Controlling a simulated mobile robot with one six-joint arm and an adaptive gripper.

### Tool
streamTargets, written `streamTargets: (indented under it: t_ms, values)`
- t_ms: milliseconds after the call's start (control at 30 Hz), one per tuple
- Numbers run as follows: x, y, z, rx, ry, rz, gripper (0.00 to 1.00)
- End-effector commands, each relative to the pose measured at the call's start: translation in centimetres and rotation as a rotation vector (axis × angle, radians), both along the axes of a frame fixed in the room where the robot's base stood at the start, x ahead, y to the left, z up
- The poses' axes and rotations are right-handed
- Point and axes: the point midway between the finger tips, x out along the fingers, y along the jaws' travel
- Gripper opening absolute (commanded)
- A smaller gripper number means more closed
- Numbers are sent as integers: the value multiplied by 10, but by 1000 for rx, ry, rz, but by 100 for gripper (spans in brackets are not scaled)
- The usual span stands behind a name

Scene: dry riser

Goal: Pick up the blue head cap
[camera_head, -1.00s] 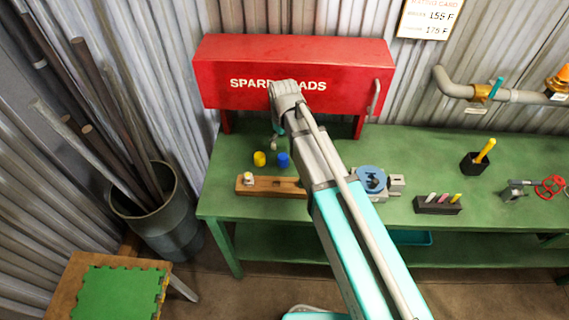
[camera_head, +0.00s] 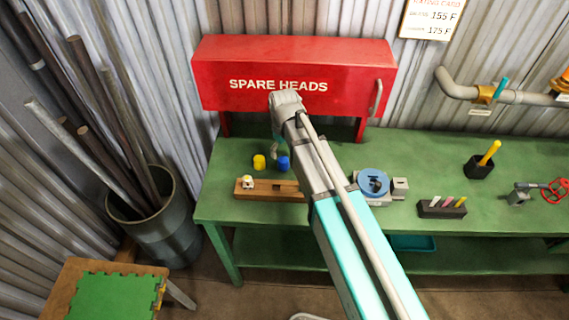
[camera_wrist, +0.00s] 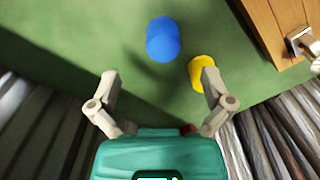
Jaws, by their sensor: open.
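The blue head cap (camera_head: 284,163) stands on the green bench below the red cabinet, just right of the yellow cap (camera_head: 259,162). In the wrist view the blue cap (camera_wrist: 163,40) lies beyond the fingertips, roughly centred between them. The yellow cap (camera_wrist: 202,72) is right beside my gripper's right finger, partly hidden by it. My gripper (camera_wrist: 160,86) is open and empty, above the bench. In the head view my gripper (camera_head: 276,150) is mostly hidden behind my arm, close to the blue cap.
A wooden block (camera_head: 270,190) with a small fitting lies in front of the caps. The red SPARE HEADS cabinet (camera_head: 295,75) stands behind on legs. A blue round fixture (camera_head: 374,182) and a dark marker holder (camera_head: 440,209) are to the right. The bench (camera_head: 430,165) is clear between these.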

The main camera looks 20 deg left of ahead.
Motion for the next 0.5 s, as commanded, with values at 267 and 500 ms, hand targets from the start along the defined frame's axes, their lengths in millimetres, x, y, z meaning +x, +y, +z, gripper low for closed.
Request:
streamTargets:
  t_ms: [267,500]
  values:
    - [-2,1,-22,0,0,0,100]
    - [-3,1,-40,0,0,0,100]
